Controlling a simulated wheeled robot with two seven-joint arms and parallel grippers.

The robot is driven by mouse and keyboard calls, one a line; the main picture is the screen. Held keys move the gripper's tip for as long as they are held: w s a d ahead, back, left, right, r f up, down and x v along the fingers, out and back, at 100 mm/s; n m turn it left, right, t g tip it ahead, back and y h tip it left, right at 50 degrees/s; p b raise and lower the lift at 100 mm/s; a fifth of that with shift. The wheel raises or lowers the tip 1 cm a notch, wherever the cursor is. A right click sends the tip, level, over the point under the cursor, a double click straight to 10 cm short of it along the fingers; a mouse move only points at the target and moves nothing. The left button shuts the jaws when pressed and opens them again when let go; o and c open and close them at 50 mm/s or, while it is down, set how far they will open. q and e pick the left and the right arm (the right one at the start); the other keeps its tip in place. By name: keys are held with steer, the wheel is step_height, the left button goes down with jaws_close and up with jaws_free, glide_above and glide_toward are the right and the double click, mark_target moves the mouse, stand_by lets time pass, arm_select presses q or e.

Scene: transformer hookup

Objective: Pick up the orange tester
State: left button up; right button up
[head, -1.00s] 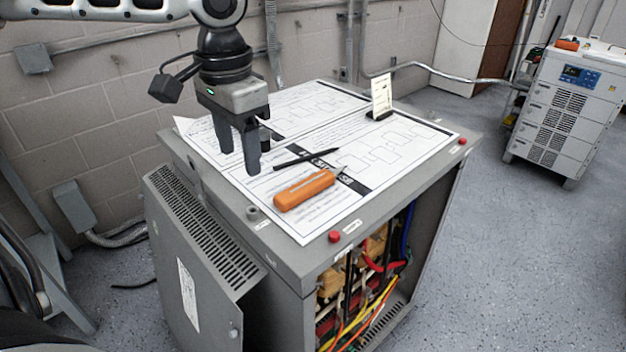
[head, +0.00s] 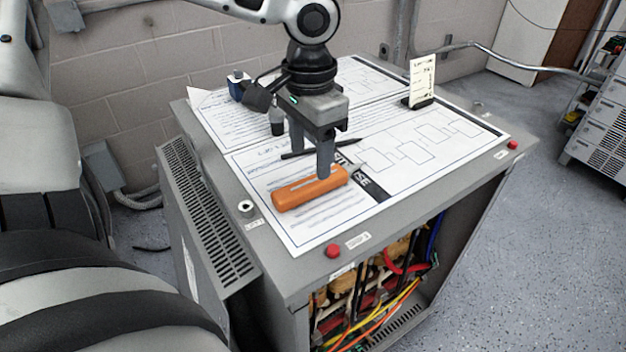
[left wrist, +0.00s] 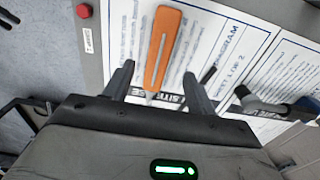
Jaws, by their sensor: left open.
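The orange tester (head: 308,188) lies on the printed diagram sheets on top of the grey cabinet. It has a thin pale tip at one end. My left gripper (head: 311,164) is open and points down over the tester's far side, with nothing in it. In the left wrist view, the tester (left wrist: 163,45) lies ahead of the open left gripper (left wrist: 158,72), its tip end reaching between the two fingers. I cannot tell the exact height of the fingertips above the sheet. My right gripper is not in view.
A black pen (head: 338,145) lies partly behind the fingers. A red button (head: 333,250) sits at the cabinet's front corner. The front sheet area beside the tester is clear.

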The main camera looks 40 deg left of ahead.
mark_target(309, 182)
arm_select(q)
steer(key=f, duration=0.5)
steer(key=shift+s+f+b, duration=0.25)
steer(key=shift+f+b, duration=0.1)
steer(key=shift+f, duration=0.05)
steer(key=c, duration=1.1)
